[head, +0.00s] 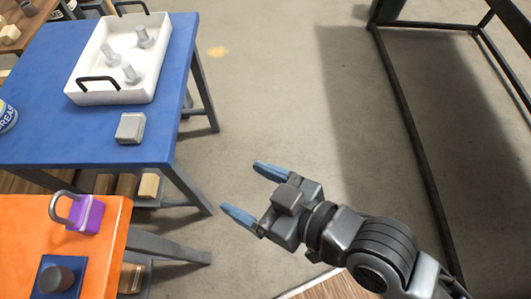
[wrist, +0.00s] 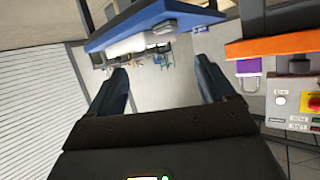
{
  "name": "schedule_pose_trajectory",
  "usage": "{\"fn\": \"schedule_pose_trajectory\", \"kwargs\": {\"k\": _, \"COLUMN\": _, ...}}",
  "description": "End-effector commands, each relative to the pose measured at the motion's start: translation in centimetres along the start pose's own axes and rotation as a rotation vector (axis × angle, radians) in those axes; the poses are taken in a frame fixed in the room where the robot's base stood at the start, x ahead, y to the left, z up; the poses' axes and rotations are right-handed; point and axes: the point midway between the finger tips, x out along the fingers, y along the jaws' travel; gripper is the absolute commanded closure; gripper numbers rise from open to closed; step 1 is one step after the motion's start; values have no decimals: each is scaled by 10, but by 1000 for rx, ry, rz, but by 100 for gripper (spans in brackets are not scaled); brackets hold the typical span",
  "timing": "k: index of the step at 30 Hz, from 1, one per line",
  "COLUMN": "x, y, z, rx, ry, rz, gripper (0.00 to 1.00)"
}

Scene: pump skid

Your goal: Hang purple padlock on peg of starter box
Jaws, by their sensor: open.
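The purple padlock (head: 88,215) stands on the orange table, its grey shackle tilted up to the left. It also shows in the wrist view (wrist: 248,67), next to the orange edge. My gripper (head: 255,194) is open and empty over the floor, right of the tables and well apart from the padlock. Its two fingers (wrist: 163,85) stand wide apart in the wrist view. A grey panel (wrist: 295,108) with a red button on yellow and a white button shows at that view's right edge; it may be the starter box. I cannot make out a peg.
The orange table (head: 101,245) also holds a blue block with a dark knob (head: 57,279). The blue table (head: 60,145) holds a white tray (head: 113,93) with several grey parts and a small grey block (head: 130,128). A dark frame (head: 400,90) stands right. Floor between is clear.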

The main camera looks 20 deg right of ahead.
Motion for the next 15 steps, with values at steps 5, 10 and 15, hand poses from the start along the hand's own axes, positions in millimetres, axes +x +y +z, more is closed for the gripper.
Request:
{"fn": "schedule_pose_trajectory", "kwargs": {"k": 5, "x": -71, "y": 37, "z": 34, "rx": 69, "ry": 21, "rz": 209, "gripper": 17}}
{"fn": "schedule_pose_trajectory", "kwargs": {"k": 10, "x": -141, "y": 52, "z": 47, "rx": 103, "ry": 58, "rz": 370, "gripper": 17}}
{"fn": "schedule_pose_trajectory", "kwargs": {"k": 15, "x": -200, "y": 49, "z": 46, "rx": 117, "ry": 96, "rz": 481, "gripper": 17}}
